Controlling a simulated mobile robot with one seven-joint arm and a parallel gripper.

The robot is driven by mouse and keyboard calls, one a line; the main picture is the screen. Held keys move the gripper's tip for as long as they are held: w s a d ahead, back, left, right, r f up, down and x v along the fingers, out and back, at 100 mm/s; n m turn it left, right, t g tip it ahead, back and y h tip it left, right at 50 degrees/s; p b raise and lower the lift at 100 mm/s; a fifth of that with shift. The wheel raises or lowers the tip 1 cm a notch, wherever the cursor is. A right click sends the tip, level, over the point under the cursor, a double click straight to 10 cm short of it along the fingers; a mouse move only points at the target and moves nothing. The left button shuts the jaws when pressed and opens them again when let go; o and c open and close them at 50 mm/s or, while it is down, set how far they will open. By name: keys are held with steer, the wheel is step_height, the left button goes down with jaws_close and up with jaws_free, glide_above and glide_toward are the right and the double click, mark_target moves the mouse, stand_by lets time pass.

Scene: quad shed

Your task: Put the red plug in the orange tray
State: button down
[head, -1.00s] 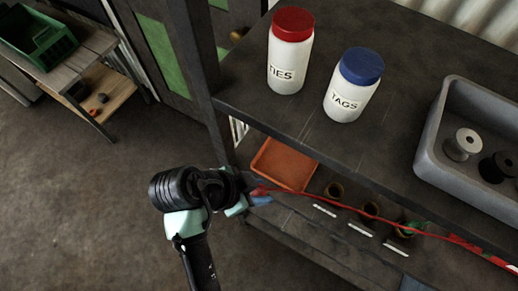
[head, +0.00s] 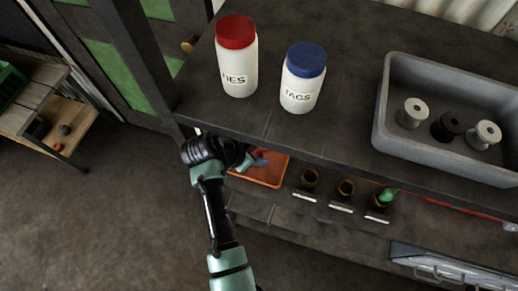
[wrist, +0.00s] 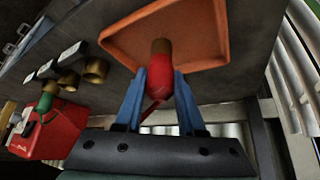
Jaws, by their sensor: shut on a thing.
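My gripper (wrist: 160,85) is shut on the red plug (wrist: 159,76), a red body with a brass-coloured end, held between the blue fingers. In the wrist view the brass end overlaps the orange tray (wrist: 205,42); I cannot tell whether it touches. In the head view the gripper (head: 257,158) is under the upper shelf, over the orange tray (head: 270,181) on the lower shelf. My arm hides part of the tray there. No other thing shows in the tray.
Brass-coloured sockets (head: 346,188) stand right of the tray, one with a green plug (head: 388,195). The upper shelf (head: 340,141) carries a TIES jar (head: 238,62), a TAGS jar (head: 302,82) and a grey bin (head: 440,150) of spools. A red case (wrist: 50,130) shows in the wrist view.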

steer(key=shift+w+d+f, duration=0.25)
steer(key=shift+w+f, duration=0.55)
steer(key=shift+w, duration=0.05)
steer(key=shift+f, duration=0.1)
steer(key=shift+f, duration=0.2)
steer(key=c, duration=0.8)
jaws_free()
steer(key=shift+r, duration=0.1)
steer(key=shift+s+a+r, duration=0.1)
steer(key=shift+a+r, duration=0.1)
steer(key=shift+r, duration=0.3)
steer(key=s+a+b, duration=0.1)
steer(key=s+a, duration=0.1)
steer(key=a, duration=0.1)
steer(key=s+a+b, duration=0.1)
steer(key=s+a, duration=0.2)
steer(key=s+a+b, duration=0.1)
steer(key=s+a, duration=0.1)
steer(key=a, duration=0.1)
steer(key=shift+s+a+r, duration=0.2)
steer(key=shift+s, duration=0.2)
